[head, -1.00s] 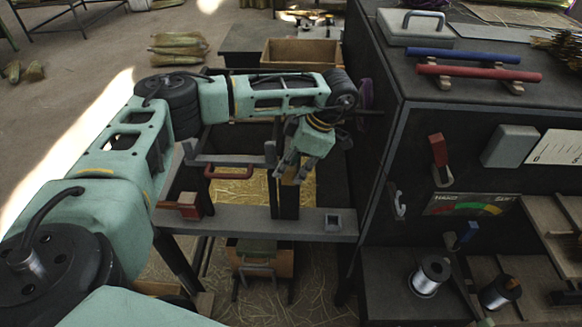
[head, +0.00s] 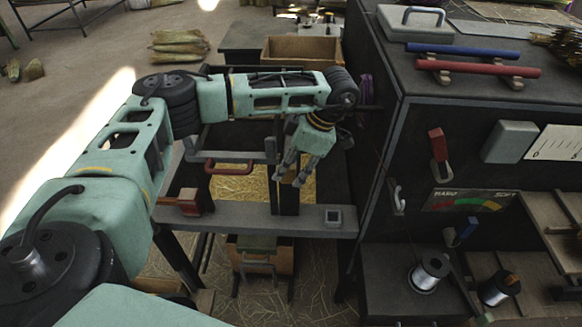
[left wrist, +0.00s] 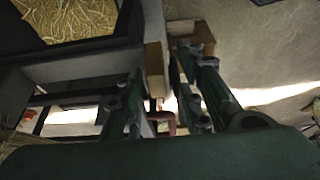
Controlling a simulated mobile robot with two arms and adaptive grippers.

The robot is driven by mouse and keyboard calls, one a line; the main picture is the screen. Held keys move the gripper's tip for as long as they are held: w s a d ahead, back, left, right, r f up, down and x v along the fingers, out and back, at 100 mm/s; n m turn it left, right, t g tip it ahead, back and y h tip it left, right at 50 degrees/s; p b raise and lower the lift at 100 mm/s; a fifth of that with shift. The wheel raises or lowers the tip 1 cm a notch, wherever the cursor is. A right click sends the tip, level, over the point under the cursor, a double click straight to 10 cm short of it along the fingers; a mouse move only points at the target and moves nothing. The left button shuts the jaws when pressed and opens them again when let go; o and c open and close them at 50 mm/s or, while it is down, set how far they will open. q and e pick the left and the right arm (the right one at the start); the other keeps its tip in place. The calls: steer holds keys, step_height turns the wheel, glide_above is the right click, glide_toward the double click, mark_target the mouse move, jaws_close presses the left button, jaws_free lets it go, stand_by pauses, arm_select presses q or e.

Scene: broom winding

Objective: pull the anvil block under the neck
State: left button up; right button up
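My left gripper (head: 288,172) points down over the dark upright post of the frame, with its fingers apart and nothing visible between them. In the left wrist view, the gripper (left wrist: 165,95) shows its fingers on either side of a gap. A grey bar with a red handle (head: 228,173) lies left of the gripper, apart from it. I cannot tell which part is the anvil block. A pale wooden piece (left wrist: 155,70) shows beyond the fingers in the wrist view. My right gripper is not in view.
The dark cabinet (head: 375,190) stands close on the right, with a red lever (head: 438,147) and a blue lever (head: 462,232) on its front. A wooden box (head: 262,262) sits under the crossbeam. Straw covers the floor below.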

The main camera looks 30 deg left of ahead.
arm_select(q)
steer(key=v, duration=1.2)
steer(key=shift+s, duration=0.15)
